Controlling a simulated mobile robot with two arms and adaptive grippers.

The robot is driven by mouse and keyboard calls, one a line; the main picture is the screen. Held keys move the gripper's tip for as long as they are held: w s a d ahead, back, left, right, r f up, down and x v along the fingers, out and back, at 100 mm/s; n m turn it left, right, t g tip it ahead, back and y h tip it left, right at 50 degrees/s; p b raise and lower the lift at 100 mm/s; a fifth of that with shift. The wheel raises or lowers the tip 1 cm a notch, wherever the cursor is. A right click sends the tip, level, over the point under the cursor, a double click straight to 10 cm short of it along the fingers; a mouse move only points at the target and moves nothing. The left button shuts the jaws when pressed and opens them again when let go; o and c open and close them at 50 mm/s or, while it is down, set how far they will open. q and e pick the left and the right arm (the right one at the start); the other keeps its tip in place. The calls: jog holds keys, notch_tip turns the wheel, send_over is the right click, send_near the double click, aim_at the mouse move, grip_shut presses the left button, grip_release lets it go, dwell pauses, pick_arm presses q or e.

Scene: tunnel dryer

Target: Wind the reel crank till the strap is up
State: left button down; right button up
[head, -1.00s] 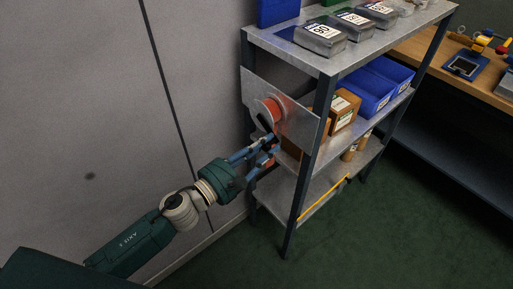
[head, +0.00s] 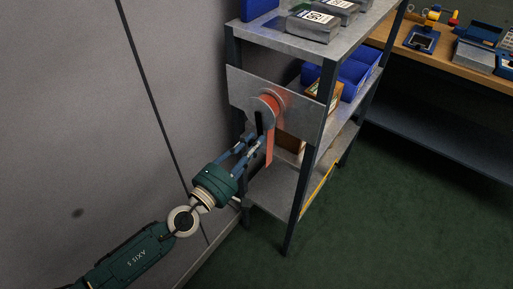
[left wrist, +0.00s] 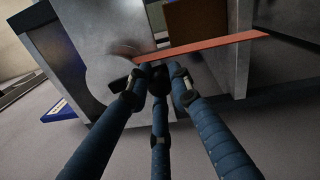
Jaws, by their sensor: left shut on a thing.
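The reel (head: 266,104) is mounted on a grey metal plate (head: 243,92) on the end of the shelf rack. An orange strap (head: 269,148) hangs down from the reel, its end free above the lower shelf. In the left wrist view the strap (left wrist: 215,44) runs across the upper part of the picture. A dark crank (head: 259,125) sticks down from the reel's front. My left gripper (head: 254,143) is shut on the crank's handle, beside the strap. In the left wrist view its fingers (left wrist: 158,76) close round a dark knob, mostly hidden. My right gripper is not in view.
The metal rack (head: 328,50) carries grey boxes on top and blue bins (head: 357,70) below. A dark rack post (head: 308,160) stands right of the strap. A wooden bench (head: 470,60) is behind at right. A grey wall (head: 80,110) is at left.

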pick_arm(q)
jog(key=w+a+m, duration=0.1)
jog(key=m, duration=0.1)
jog(key=w+a+m+b, duration=0.1)
jog(key=m, duration=0.2)
jog(key=w+a+r+m, duration=0.1)
jog(key=m, duration=0.2)
jog(key=shift+a+g+h, duration=0.3)
jog(key=shift+a+h, duration=0.1)
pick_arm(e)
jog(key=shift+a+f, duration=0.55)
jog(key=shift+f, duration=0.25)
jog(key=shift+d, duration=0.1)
pick_arm(q)
jog(key=c, duration=1.5)
grip_release()
jog(key=shift+c, duration=0.2)
jog(key=v, duration=1.2)
